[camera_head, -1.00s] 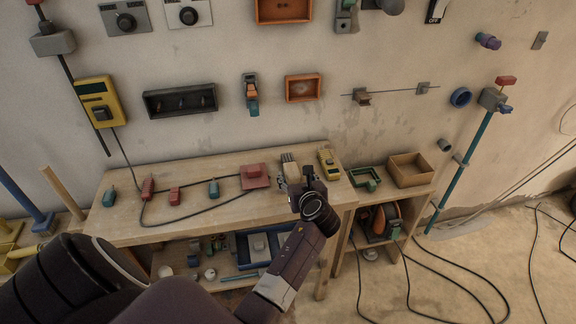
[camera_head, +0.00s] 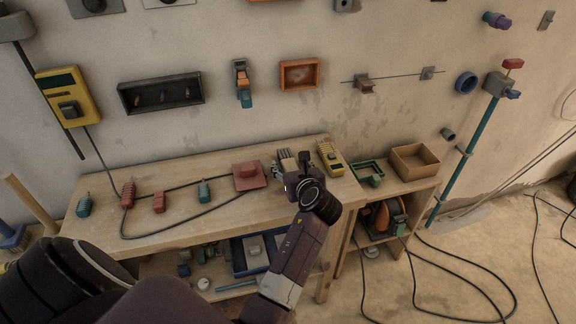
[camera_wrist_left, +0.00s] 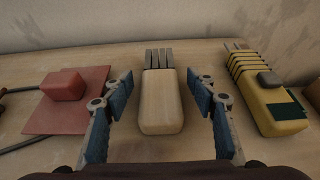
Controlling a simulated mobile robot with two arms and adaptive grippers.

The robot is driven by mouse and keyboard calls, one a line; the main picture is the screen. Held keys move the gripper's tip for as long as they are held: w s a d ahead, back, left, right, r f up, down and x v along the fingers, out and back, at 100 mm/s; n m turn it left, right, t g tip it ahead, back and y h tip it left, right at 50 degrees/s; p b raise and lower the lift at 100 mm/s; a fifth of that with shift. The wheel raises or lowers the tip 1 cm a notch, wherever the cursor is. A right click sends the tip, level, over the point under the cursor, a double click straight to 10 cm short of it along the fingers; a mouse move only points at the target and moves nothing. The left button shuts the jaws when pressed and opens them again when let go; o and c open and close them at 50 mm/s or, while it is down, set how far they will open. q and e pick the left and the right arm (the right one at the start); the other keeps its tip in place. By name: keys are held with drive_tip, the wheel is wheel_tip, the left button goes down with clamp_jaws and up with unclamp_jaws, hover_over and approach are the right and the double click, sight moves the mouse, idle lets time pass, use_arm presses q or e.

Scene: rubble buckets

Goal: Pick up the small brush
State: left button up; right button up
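The small brush (camera_wrist_left: 161,100) has a pale wooden block handle and grey bristles pointing to the wall. It lies on the wooden table near the wall in the left wrist view. In the head view the brush (camera_head: 285,160) is partly hidden behind my left gripper. My left gripper (camera_wrist_left: 160,108) is open, with one blue-padded finger on each side of the brush. Gaps show between the fingers and the handle. In the head view the left gripper (camera_head: 297,168) is over the table's right end. My right gripper is not in view.
A red block on a red plate (camera_wrist_left: 50,117) lies left of the brush. A yellow meter (camera_wrist_left: 275,105) lies close on the right. The wall (camera_head: 220,40) is just behind. A wooden box (camera_head: 414,162) and green tray (camera_head: 367,174) stand on the shelf to the right.

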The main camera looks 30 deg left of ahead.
sight(290, 163)
use_arm(q)
drive_tip(key=shift+f, duration=0.1)
drive_tip(key=c, duration=1)
drive_tip(key=shift+c, duration=0.5)
drive_tip(key=shift+r, duration=0.5)
wheel_tip(290, 163, up, 17)
drive_tip(key=p, duration=0.2)
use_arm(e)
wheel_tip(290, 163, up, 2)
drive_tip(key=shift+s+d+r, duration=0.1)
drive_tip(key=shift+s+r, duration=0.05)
